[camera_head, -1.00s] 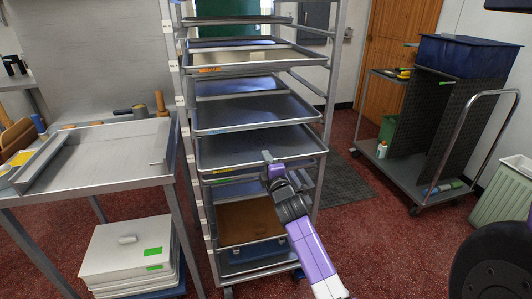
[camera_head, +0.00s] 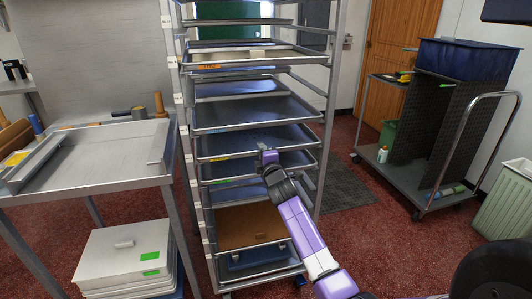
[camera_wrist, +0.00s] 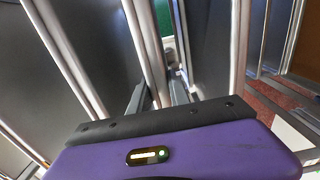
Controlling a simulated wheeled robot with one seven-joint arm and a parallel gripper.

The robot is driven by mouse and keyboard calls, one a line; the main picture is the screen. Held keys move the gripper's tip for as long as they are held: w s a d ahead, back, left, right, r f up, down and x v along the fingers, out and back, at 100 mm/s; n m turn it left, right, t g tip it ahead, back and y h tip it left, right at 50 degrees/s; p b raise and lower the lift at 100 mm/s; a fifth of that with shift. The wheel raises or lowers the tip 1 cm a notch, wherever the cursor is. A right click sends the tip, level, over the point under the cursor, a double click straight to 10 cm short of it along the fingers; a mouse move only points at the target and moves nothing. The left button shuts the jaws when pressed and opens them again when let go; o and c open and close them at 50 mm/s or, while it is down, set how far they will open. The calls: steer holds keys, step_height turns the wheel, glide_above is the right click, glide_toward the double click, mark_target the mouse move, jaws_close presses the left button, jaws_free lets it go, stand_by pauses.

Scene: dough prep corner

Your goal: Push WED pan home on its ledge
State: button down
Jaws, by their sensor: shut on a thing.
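A tall metal rack (camera_head: 171,60) holds several sheet pans on ledges. A grey pan (camera_head: 225,143) on a middle ledge is at my gripper; I cannot read a WED label on any pan, so I cannot confirm which it is. My gripper (camera_head: 267,150) is shut on this pan's front rim, near the middle of its front edge. In the wrist view my gripper's fingers (camera_wrist: 160,92) are on either side of a pale rim (camera_wrist: 143,45). The pan lies about level, its front edge near in line with the neighbouring pans. Its back is hidden inside the rack.
A pan with an orange label (camera_head: 209,67) sits above, and a brown-surfaced pan (camera_head: 243,224) sits below. A steel table (camera_head: 100,150) stands close at left, with lidded boxes (camera_head: 125,252) beneath it. A cart (camera_head: 420,187) stands at right. Red floor is free between.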

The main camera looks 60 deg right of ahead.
steer(key=shift+w+d, duration=0.25)
steer(key=shift+w, duration=0.05)
steer(key=c, duration=1.1)
jaws_free()
steer(key=shift+c, duration=0.2)
steer(key=shift+f, duration=0.1)
steer(key=p+v, duration=0.2)
steer(key=shift+s+a+r, duration=0.25)
steer(key=p+v, duration=0.4)
steer(key=v, duration=0.1)
steer(key=shift+s+a+f+p, duration=0.1)
steer(key=shift+s+f+p, duration=0.05)
steer(key=shift+p, duration=0.15)
